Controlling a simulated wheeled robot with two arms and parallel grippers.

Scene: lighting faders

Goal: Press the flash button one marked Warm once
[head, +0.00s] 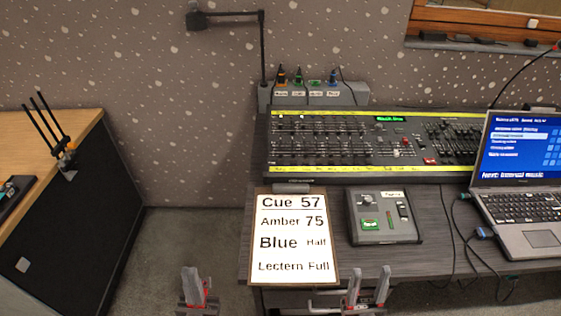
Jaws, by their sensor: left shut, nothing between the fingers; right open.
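The lighting desk (345,143), a long dark console with rows of faders and yellow label strips, lies on the grey table. I cannot pick out a button marked Warm, as the desk's lettering is too small to read. My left gripper (193,270) is shut and empty, low in the picture, in front of and to the left of the table. My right gripper (369,272) is open and empty at the table's front edge, below the small control box. Both are apart from the desk.
A cue card (293,236) and a small grey control box (384,215) with a green button sit before the desk. A laptop (520,190) with cables stands right. A lamp (262,50) and a labelled socket box (352,94) stand behind.

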